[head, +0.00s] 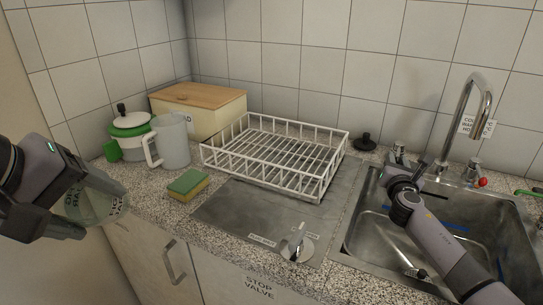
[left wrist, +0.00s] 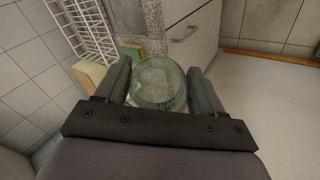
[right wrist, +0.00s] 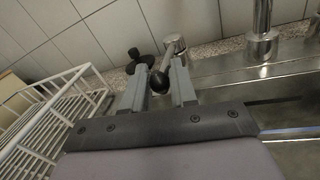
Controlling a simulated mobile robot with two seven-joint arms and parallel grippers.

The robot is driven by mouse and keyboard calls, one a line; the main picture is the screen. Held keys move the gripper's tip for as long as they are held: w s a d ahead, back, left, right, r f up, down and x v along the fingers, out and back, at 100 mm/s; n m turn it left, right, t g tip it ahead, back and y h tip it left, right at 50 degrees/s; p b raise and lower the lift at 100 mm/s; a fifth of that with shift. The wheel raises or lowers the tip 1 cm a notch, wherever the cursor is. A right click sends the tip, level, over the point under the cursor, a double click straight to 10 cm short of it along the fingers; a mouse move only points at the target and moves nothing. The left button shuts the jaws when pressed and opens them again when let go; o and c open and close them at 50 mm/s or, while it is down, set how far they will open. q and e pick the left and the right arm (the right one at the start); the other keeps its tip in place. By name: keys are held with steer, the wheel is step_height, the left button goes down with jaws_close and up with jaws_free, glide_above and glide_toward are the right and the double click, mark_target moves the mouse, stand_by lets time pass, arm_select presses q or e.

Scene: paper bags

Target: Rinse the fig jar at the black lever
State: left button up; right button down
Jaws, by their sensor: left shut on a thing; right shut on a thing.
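The clear glass jar (head: 92,203) is held by my left gripper (head: 104,208) at the left, in front of the counter. In the left wrist view the jar (left wrist: 160,82) sits between both fingers, with dark lettering on its side too blurred to read. My right gripper (head: 398,174) is at the back left of the sink, shut on the black lever. In the right wrist view the lever's black ball knob (right wrist: 160,82) is between the fingertips, on a metal valve (right wrist: 173,46). The tall curved faucet (head: 468,115) stands to the right of my right gripper.
The steel sink (head: 352,238) is at the right, with a red-knobbed lever (head: 482,182) behind it. A white dish rack (head: 322,187), a sponge (head: 188,184), a pitcher (head: 172,142), a pot (head: 130,124) and a bread box (head: 220,113) stand on the counter. A stop valve knob (head: 297,246) is at the front.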

arm_select(q)
steer(key=shift+s+a+f, duration=0.15)
steer(key=shift+s+f, duration=0.1)
steer(key=shift+s, duration=0.4)
arm_select(e)
steer(key=shift+s+d, duration=0.1)
steer(key=shift+d, duration=0.1)
steer(key=c, duration=0.9)
jaws_free()
steer(key=shift+d, duration=0.1)
arm_select(q)
steer(key=shift+r, duration=0.1)
arm_select(e)
steer(key=shift+s, duration=0.1)
arm_select(q)
steer(key=shift+r+p, duration=0.3)
steer(key=shift+r, duration=0.05)
steer(key=shift+r+p, duration=0.9)
arm_select(e)
steer(key=v, duration=1.1)
steer(key=shift+s, duration=0.4)
